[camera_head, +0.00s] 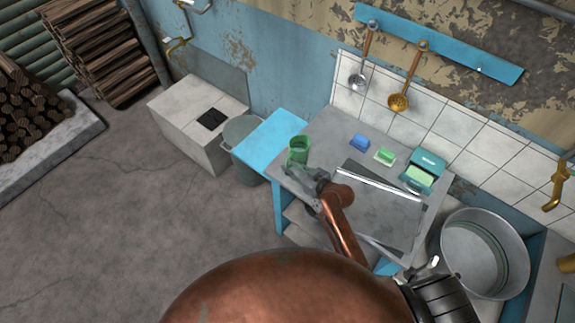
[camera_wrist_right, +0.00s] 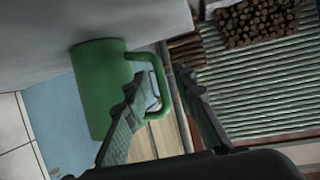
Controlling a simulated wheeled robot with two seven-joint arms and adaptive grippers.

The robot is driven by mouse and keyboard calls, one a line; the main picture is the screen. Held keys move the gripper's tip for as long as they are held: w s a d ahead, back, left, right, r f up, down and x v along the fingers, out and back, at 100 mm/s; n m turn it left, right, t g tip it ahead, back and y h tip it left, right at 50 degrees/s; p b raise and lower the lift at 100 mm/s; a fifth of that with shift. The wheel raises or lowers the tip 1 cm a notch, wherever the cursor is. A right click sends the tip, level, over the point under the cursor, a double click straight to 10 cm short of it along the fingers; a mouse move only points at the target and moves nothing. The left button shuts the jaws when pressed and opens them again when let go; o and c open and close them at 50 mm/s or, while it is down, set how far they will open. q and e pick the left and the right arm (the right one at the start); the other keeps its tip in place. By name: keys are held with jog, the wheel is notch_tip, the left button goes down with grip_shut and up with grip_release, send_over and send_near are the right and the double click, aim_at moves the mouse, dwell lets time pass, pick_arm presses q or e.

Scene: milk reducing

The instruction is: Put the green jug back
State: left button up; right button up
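The green jug (camera_head: 298,150) stands upright at the left end of the grey worktop, close to the blue side shelf. In the right wrist view the jug (camera_wrist_right: 98,88) shows from the side, its handle (camera_wrist_right: 163,82) pointing toward my gripper. My right gripper (camera_head: 312,180) is right by the jug, on its near side. In the wrist view its two fingers (camera_wrist_right: 160,86) are apart, with the handle between them. One finger overlaps part of the jug and handle, so contact cannot be told. My left gripper is not in view.
A blue side shelf (camera_head: 262,139) is empty. A large metal basin (camera_head: 484,252) stands at right. Ladles (camera_head: 405,85) hang on the wall.

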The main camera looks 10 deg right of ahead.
jog(key=v, duration=0.9)
jog(key=shift+s+d+r, duration=0.15)
jog(key=shift+s+r, duration=0.1)
jog(key=shift+s, duration=0.05)
